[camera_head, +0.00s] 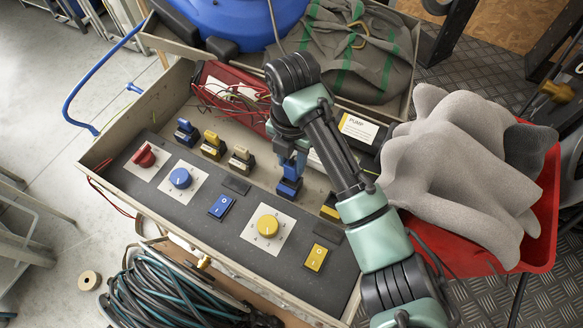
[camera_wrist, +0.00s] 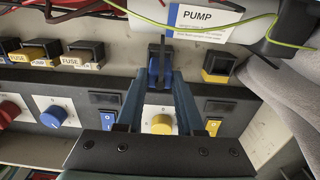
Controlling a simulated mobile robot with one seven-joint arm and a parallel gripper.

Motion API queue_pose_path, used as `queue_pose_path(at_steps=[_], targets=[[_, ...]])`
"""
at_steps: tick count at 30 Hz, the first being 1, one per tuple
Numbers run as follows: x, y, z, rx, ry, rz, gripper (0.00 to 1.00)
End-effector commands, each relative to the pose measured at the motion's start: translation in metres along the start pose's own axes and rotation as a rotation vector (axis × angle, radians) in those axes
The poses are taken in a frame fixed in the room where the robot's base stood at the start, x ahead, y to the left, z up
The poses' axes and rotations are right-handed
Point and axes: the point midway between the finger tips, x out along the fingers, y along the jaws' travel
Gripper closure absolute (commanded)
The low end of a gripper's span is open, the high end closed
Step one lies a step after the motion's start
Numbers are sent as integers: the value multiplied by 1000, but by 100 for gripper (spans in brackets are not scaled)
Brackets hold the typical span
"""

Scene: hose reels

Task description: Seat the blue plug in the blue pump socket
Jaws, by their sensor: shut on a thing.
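My gripper (camera_head: 290,163) points down over the rear of the control panel. In the wrist view, its two fingers (camera_wrist: 158,98) are shut on the blue plug (camera_wrist: 160,66), which has a dark upper part. The plug (camera_head: 289,188) also shows under my fingers in the head view, upright, in the row behind the yellow knob. It is at the blue pump socket position, in front of the white PUMP label (camera_wrist: 200,20). The socket is hidden by the plug and fingers, so I cannot tell how deep the plug sits.
A yellow-and-black unit (camera_wrist: 218,65) stands close to the right. Yellow fuse units (camera_head: 213,146) and another blue unit (camera_head: 187,133) stand left. The yellow knob (camera_head: 268,226) and switches lie in front. A red crate (camera_head: 545,215) with grey cloth is at the right.

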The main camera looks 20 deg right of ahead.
Motion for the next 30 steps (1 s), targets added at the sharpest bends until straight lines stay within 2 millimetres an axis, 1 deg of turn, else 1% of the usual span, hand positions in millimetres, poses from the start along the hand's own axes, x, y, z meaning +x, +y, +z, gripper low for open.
queue_pose_path(at_steps=[1,3,6,18,19,21,24,30], targets=[[11,-1,-1,0,3,-2,100],[22,-1,-1,2,3,-2,100],[31,0,0,1,1,-2,100],[36,0,0,1,0,0,100],[36,0,0,1,0,0,62],[36,0,0,1,0,0,49],[36,0,0,1,0,0,34],[35,0,0,1,0,0,34]])
